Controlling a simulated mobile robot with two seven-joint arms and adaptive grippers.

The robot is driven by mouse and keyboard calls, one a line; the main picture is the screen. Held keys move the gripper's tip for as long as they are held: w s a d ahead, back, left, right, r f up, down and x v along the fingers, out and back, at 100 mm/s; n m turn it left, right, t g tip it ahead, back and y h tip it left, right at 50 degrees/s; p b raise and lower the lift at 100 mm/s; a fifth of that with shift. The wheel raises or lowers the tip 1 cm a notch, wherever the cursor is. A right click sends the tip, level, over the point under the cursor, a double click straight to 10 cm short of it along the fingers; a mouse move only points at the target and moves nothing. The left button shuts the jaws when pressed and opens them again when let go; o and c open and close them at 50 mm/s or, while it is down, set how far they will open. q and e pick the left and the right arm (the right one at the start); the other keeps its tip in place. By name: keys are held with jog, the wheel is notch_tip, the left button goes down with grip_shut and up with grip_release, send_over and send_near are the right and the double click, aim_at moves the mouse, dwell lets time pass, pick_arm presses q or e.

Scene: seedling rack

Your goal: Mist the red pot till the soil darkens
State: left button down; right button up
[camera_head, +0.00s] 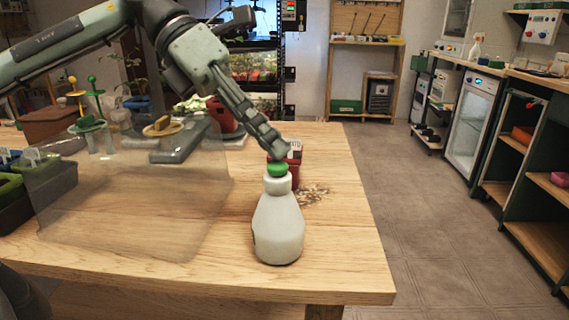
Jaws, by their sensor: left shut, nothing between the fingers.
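A white bottle (278,228) with a green top (277,169) stands upright near the front right of the wooden table. My left gripper (279,152) is shut and empty, pointing down just above the green top. I cannot tell whether its tips touch the top. Behind the bottle is a red pot (296,174) with a white label, partly hidden by the bottle and gripper. Its soil does not show clearly. My right gripper is out of view.
A transparent panel (130,205) covers the table's left part, near dark trays (45,200). A red container (222,117) stands farther back. The table's right front corner (350,262) is clear.

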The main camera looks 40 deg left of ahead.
pick_arm(q)
jog(key=shift+r, duration=0.3)
jog(key=shift+p, duration=0.3)
notch_tip(320, 180, up, 6)
jog(key=p, duration=0.5)
dwell(0.7)
